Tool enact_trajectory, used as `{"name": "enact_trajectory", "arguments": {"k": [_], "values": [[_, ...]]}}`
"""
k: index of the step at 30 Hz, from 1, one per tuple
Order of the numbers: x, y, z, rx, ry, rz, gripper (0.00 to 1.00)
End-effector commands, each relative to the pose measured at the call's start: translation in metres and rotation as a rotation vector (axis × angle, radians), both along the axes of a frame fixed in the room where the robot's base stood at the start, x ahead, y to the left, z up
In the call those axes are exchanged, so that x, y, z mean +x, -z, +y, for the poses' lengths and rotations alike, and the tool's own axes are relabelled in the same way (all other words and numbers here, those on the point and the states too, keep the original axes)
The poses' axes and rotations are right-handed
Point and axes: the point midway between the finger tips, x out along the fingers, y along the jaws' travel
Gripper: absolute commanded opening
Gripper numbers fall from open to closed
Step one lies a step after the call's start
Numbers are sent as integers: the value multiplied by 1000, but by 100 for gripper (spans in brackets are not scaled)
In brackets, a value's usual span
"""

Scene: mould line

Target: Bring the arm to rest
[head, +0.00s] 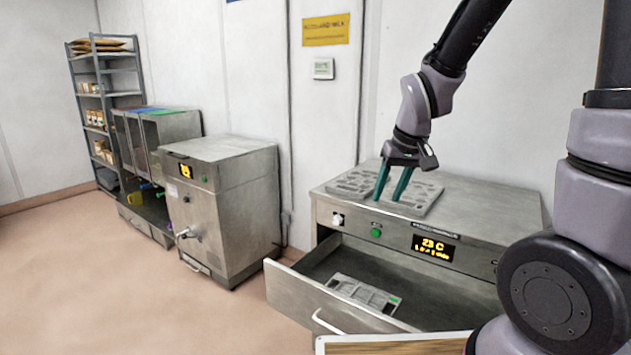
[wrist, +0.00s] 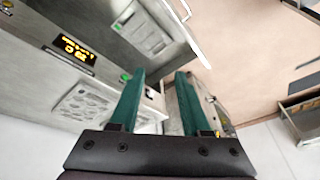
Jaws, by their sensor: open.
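My gripper (head: 393,188) hangs from my arm above the top of the steel drawer cabinet (head: 480,212), its green fingers pointing down and apart with nothing between them. In the wrist view the two green fingers (wrist: 155,100) also stand open and empty. A grey mould tray (head: 428,205) lies on the cabinet top behind and below the fingers. Whether the fingertips touch anything is hard to tell in the head view.
The cabinet's drawer (head: 325,302) is pulled open, with a grey mould (head: 360,294) inside. A steel machine with a tap (head: 225,205), a dispenser bench (head: 160,130) and a shelf rack (head: 103,95) stand to the left. The floor (head: 90,270) at the left front is clear.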

Motion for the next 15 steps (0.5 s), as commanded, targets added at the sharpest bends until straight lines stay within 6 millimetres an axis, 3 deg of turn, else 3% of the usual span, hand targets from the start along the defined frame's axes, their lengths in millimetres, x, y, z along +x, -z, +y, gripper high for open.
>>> {"name": "enact_trajectory", "arguments": {"k": [1, 6, 15], "values": [[-3, -21, -10, 26, 42, -23, 47], [-24, -78, -37, 104, 175, -71, 47], [-82, -156, -74, 216, 377, -168, 47]]}}
